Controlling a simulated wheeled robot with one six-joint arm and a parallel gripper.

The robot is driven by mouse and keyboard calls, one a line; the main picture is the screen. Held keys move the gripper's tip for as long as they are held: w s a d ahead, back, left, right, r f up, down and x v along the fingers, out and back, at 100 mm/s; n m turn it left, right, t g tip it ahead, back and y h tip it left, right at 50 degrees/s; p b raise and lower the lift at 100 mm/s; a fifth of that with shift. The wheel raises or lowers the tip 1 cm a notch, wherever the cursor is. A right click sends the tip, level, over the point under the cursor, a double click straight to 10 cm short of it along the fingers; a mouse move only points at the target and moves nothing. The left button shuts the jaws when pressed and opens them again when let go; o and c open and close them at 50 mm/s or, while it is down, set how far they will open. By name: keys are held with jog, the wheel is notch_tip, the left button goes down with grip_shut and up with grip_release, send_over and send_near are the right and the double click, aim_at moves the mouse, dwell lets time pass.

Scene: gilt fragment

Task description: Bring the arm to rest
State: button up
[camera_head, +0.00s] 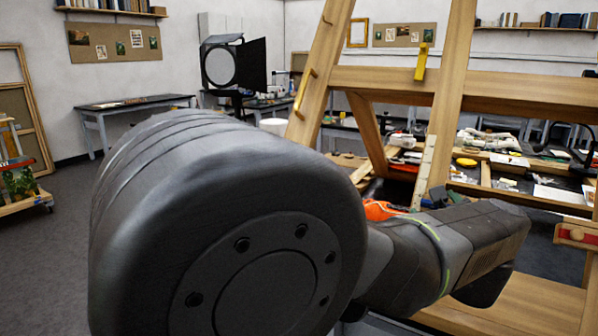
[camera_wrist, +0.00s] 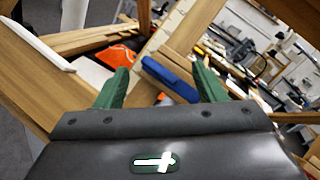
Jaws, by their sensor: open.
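My gripper (camera_wrist: 160,88) shows in the wrist view with its two green fingers spread wide apart. Nothing is held between the fingers. Beyond them, a blue block-like thing (camera_wrist: 174,75) and an orange cloth-like thing (camera_wrist: 117,56) lie near wooden beams; their distance from the fingers is hard to tell. In the head view my dark arm fills the lower middle and reaches right, in front of the wooden easel frame (camera_head: 447,110). The gripper's fingers are not clearly visible there.
The wooden frame's beams stand close around my arm on the right. A cluttered table (camera_head: 510,165) lies behind them. A grey table (camera_head: 135,104) stands at the back left, and a wheeled cart (camera_head: 22,204) at the far left. The floor (camera_head: 62,240) at left is clear.

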jog(key=shift+d+r+n+g+y+p, duration=0.15)
jog(key=shift+n+g+y+p, duration=0.6)
jog(key=shift+n, duration=1)
jog(key=shift+d+r+n+g+y+p, duration=0.1)
jog(key=shift+n+g+y+p, duration=0.25)
jog(key=shift+n+y+p, duration=1.1)
jog(key=shift+n+h+b, duration=0.3)
jog(key=shift+b, duration=0.05)
